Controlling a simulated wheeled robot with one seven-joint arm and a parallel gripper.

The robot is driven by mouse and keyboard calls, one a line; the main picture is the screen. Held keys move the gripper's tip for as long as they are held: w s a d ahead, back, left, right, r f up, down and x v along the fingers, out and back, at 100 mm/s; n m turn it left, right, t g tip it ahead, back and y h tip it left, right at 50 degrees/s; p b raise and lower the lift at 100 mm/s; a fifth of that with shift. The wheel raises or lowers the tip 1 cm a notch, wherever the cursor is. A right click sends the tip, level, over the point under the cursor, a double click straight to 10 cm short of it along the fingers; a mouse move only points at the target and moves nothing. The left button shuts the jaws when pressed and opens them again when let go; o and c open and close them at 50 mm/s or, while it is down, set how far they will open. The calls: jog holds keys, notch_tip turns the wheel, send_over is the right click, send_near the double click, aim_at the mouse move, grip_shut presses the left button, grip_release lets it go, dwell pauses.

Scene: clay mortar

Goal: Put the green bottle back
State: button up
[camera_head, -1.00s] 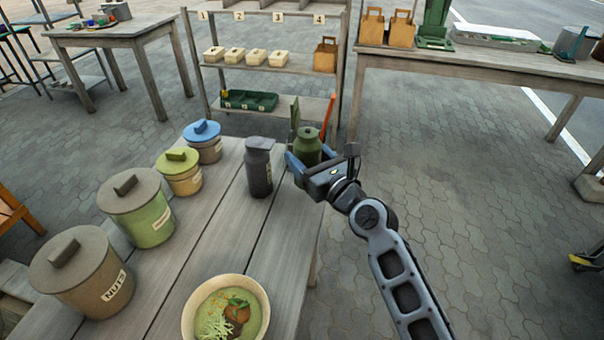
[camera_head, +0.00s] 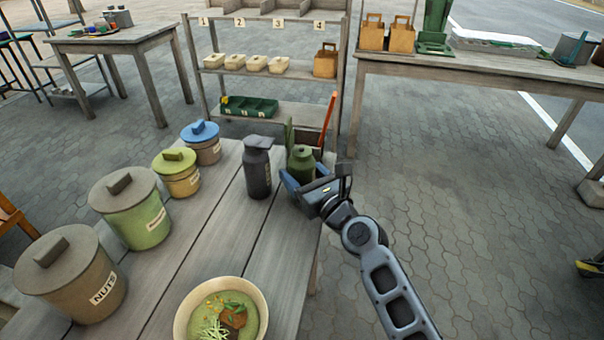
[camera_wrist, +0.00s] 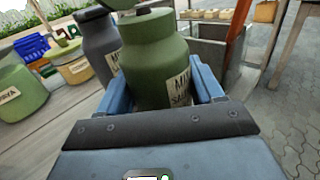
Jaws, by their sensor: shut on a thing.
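The green bottle (camera_head: 301,160) is at the far right corner of the near wooden table (camera_head: 240,230), just right of a dark grey bottle (camera_head: 258,168). My gripper (camera_head: 300,182) is shut on the green bottle, with a blue finger on each side of its body. In the wrist view the green bottle (camera_wrist: 156,62) is upright between the fingers, with a cream label partly visible. Its base is hidden by my gripper, so I cannot tell whether it touches the table.
Lidded canisters (camera_head: 132,208) line the table's left side. A bowl of food (camera_head: 222,312) is at the front. A grey open box (camera_wrist: 214,42) stands behind the green bottle. Shelves (camera_head: 265,70) stand beyond, and another table (camera_head: 470,65) is at the back right.

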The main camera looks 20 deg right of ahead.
jog(key=o, duration=1.1)
jog(key=shift+r, duration=0.2)
jog(key=s, duration=0.4)
jog(key=s+d, duration=0.1)
jog(key=s, duration=0.3)
jog(key=s+d, duration=0.1)
jog(key=s, duration=0.3)
jog(key=shift+f, duration=0.1)
jog(key=s+f+n+g+h, duration=0.1)
jog(key=s+f+n+h, duration=0.15)
jog(key=s+n, duration=0.65)
jog(key=s+f+n+g+h, duration=0.1)
jog(key=s+f+n, duration=0.35)
jog(key=s, duration=0.75)
jog(key=s+r+n, duration=0.3)
jog(key=s+n, duration=0.2)
jog(key=n, duration=0.2)
jog(key=s+a+r+n, duration=0.1)
jog(key=s+r+n, duration=0.3)
jog(key=s+n, duration=0.2)
jog(key=s+a+r+n+g, duration=0.1)
jog(key=s+r+n, duration=0.3)
jog(key=s+n, duration=0.2)
jog(key=shift+n+y, duration=0.35)
jog(key=shift+n, duration=0.5)
